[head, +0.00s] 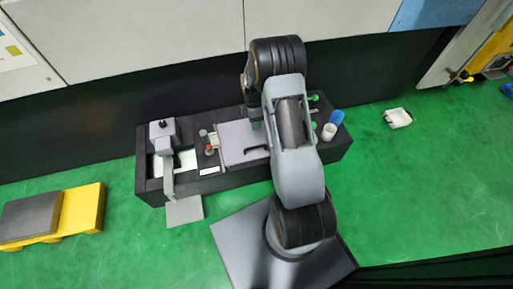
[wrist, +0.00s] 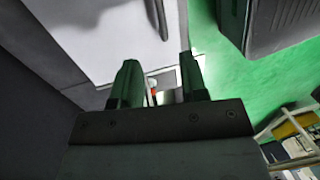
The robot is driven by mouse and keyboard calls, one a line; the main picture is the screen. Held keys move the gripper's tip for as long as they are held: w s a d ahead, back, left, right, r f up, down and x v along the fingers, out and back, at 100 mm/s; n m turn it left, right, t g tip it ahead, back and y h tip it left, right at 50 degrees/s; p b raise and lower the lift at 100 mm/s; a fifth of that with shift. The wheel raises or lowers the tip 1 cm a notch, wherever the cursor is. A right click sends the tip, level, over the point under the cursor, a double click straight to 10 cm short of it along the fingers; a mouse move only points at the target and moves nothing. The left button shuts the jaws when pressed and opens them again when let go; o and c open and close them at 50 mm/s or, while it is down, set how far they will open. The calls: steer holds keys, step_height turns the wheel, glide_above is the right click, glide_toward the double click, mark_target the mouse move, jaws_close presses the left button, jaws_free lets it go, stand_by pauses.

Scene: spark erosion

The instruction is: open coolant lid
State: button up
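The coolant lid is probably the flat light-grey panel (head: 240,134) on the black machine unit in the head view. It lies flat, with a dark handle (head: 256,149) near its front edge. In the wrist view a pale panel (wrist: 90,35), seemingly this lid, fills the upper left, with its dark handle (wrist: 158,18) at the top. My gripper (wrist: 160,68) shows two green fingers set apart with nothing between them. In the head view my arm covers the lid's right side and most of the gripper. I cannot tell the exact gap between fingers and lid.
The black unit (head: 150,185) also carries a grey device (head: 163,135) at its left and red and green buttons (head: 208,142). A white cup (head: 328,132) and a blue cup (head: 337,117) stand at its right end. A yellow platform (head: 85,208) is at far left.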

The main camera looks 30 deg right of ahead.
steer(key=b, duration=0.4)
glide_above(256, 144)
steer(key=s+a, duration=0.1)
steer(key=s, duration=0.2)
steer(key=f, duration=1.2)
steer(key=shift+s+a+f, duration=0.1)
steer(key=shift+a+f, duration=0.1)
steer(key=shift+f, duration=0.15)
steer(key=shift+c, duration=0.3)
jaws_close()
